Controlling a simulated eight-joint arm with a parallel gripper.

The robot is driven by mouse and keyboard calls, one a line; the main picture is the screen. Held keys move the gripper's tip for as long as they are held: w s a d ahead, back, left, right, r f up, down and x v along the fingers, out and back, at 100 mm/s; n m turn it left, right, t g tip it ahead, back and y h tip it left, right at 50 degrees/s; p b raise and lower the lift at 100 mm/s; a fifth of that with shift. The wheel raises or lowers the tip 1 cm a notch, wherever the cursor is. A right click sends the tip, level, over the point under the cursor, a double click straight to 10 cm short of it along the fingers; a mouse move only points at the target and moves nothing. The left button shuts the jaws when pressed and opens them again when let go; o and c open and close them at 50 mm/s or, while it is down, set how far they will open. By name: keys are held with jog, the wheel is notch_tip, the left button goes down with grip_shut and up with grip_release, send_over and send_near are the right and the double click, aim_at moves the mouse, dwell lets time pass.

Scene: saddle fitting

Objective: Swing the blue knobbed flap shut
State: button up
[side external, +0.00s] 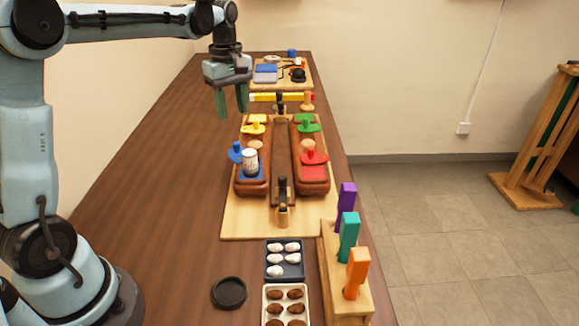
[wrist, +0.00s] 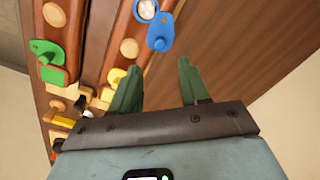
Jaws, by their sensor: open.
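The blue knobbed flap (side external: 236,152) is swung out to the left of its blue-edged pocket (side external: 259,171) on the left brown saddle bag. A white jar (side external: 250,160) stands in that pocket, uncovered. In the wrist view the blue flap (wrist: 160,35) points away from the pocket, with the jar (wrist: 147,8) at the top edge. My gripper (side external: 231,110) has green fingers, apart and empty, hanging above the table behind and left of the flap. In the wrist view the open fingers (wrist: 158,72) are below the blue flap in the picture, not touching it.
A yellow flap (side external: 254,128) is on the same bag; green (side external: 308,126) and red (side external: 314,157) flaps are on the right bag. Trays of white (side external: 284,260) and brown pieces, a black disc (side external: 229,293) and a wooden handle rack (side external: 330,270) stand in front. The table left of the bags is clear.

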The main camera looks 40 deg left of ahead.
aim_at(236, 143)
notch_tip(236, 143, down, 9)
jog(key=shift+r, duration=0.1)
dwell(0.3)
jog(key=shift+c, duration=0.3)
grip_shut()
